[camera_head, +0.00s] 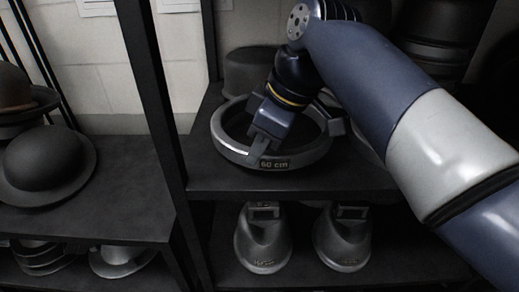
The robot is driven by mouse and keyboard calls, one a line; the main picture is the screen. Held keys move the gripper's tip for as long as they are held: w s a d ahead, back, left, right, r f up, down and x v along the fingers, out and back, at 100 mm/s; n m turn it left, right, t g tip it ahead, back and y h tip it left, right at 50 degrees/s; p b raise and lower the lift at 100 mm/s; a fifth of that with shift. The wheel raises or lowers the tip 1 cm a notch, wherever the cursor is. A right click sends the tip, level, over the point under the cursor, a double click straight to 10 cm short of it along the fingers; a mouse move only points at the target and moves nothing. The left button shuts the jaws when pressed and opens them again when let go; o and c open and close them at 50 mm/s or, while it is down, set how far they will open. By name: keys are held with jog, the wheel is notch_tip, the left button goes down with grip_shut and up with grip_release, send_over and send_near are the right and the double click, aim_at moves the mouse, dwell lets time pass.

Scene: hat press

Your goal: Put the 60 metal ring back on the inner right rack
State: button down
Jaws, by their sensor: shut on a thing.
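The metal ring (303,157) is a broad silver-grey band with a dark inside and a label reading "60 cm" on its front. It is at the upper shelf (330,181) of the right-hand rack, at its front left, and looks about level. I cannot tell whether its underside touches the shelf. My gripper (262,146) reaches down from above and is shut on the ring's front wall, just left of the label. My arm hides part of the ring's back and right side.
A dark rack post (154,100) stands close left of the ring. A dark hat form (248,70) is behind it. Two metal forms (263,240) (342,238) stand on the shelf below. Bowler hats (45,160) sit on the left rack.

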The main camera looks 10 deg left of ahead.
jog(key=shift+s+f, duration=0.1)
jog(key=shift+f, duration=0.95)
jog(key=c, duration=1.3)
grip_release()
jog(key=shift+v, duration=3.75)
